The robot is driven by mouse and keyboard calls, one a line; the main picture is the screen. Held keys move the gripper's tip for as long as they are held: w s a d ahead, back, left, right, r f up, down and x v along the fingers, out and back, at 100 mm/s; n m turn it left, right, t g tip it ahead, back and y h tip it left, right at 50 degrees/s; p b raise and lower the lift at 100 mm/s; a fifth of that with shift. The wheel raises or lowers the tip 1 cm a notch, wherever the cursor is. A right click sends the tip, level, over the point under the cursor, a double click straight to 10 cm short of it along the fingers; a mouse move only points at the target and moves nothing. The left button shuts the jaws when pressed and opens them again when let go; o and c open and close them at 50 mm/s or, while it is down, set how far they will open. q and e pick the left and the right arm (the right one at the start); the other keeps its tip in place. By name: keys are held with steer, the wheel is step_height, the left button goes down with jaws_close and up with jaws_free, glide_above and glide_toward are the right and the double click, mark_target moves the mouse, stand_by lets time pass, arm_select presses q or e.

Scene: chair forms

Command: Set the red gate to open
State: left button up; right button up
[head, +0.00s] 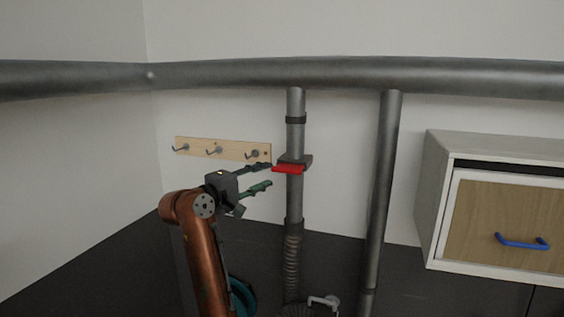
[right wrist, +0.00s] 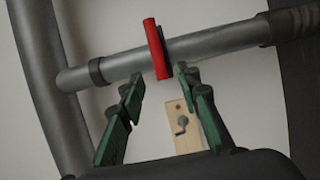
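The red gate (head: 288,169) is a flat red tab on a dark collar around an upright grey pipe (head: 296,205) in the head view. It sticks out to the left, across the pipe. My right gripper (head: 269,176) is open, with its fingertips just left of the red tab. In the right wrist view the red gate (right wrist: 157,50) stands just ahead of and between the spread fingertips of my right gripper (right wrist: 161,78). Nothing is held. I cannot tell whether a finger touches the tab. My left gripper is not in view.
A thick horizontal pipe (head: 250,73) crosses above. A second upright pipe (head: 381,190) stands to the right. A wooden hook rack (head: 222,148) is on the wall behind. A cabinet (head: 432,200) with a blue-handled drawer (head: 490,215) hangs at the right.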

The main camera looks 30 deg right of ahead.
mark_target(283, 171)
steer(key=shift+d+r+p, duration=0.15)
steer(key=shift+d+p, duration=0.3)
steer(key=shift+d, duration=0.8)
steer(key=x, duration=0.1)
steer(key=p+x, duration=0.1)
steer(key=x, duration=0.2)
steer(key=shift+s, duration=0.4)
steer(key=shift+p+x, duration=0.55)
steer(key=shift+x, duration=0.65)
steer(key=shift+d, duration=0.1)
steer(key=shift+w+d+f, duration=0.1)
steer(key=shift+f, duration=0.15)
steer(key=shift+c, duration=0.3)
steer(key=c, duration=0.5)
jaws_close()
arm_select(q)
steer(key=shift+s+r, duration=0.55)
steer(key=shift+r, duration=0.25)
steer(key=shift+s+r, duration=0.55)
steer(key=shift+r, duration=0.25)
